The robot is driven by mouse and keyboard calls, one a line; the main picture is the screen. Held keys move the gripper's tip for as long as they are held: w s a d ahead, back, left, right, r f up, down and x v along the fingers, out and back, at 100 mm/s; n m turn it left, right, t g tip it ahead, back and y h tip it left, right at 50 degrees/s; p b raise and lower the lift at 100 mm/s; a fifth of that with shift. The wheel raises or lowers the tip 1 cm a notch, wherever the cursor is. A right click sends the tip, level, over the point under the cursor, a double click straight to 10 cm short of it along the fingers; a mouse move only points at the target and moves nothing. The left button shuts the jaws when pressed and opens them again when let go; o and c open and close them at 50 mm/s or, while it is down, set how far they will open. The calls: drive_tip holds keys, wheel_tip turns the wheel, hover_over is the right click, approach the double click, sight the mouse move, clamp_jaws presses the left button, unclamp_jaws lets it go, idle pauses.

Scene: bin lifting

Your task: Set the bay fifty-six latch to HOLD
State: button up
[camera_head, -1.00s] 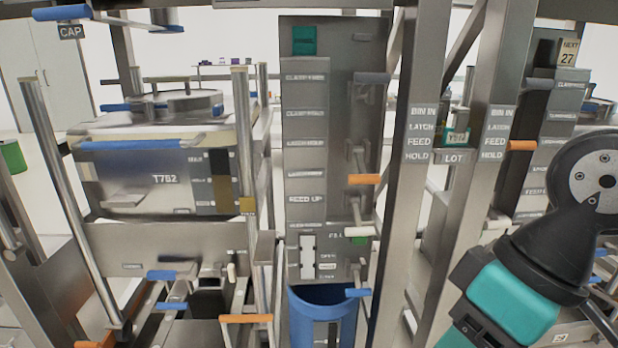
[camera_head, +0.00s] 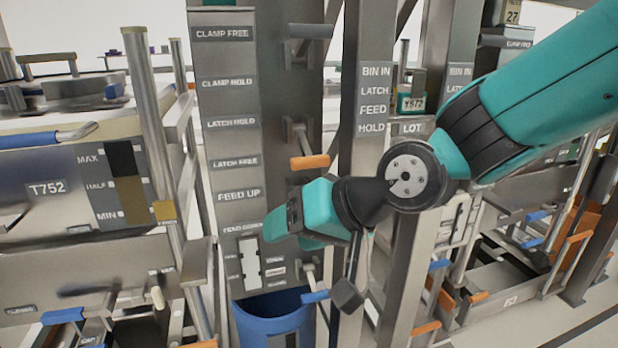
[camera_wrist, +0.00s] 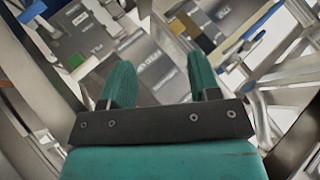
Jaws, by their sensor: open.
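A tall grey panel (camera_head: 216,65) carries label plates, including LATCH HOLD (camera_head: 232,123) and LATCH FREE (camera_head: 234,162). An orange-handled lever (camera_head: 310,162) is on its right side. Its handle is about level with the LATCH FREE plate. No number fifty-six is legible. My gripper (camera_head: 282,228) is in front of the lower panel, below the orange handle and apart from it in the picture. It partly covers the FEED DOWN plate. In the wrist view my gripper (camera_wrist: 160,72) has its two teal fingers spread, with nothing between them.
A grey post (camera_head: 372,60) stands just right of the panel. A metal bin marked T752 (camera_head: 50,188) is at the left, with an upright tube (camera_head: 146,110) beside it. A blue container (camera_head: 268,318) is beneath the panel.

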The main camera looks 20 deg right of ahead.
drive_tip(key=w+d+f+m+t+b, duration=0.1)
drive_tip(key=w+f+m+t+b, duration=0.6)
drive_tip(key=w, duration=0.3)
drive_tip(key=m+t+h+p, duration=0.1)
drive_tip(key=m+t+h, duration=0.7)
drive_tip(key=m+t, duration=0.35)
approach(308, 152)
drive_tip(key=shift+g, duration=0.35)
drive_tip(key=p+x, duration=0.4)
drive_tip(key=x, duration=0.5)
drive_tip(key=shift+w+r, duration=0.15)
drive_tip(key=shift+w, duration=0.05)
clamp_jaws()
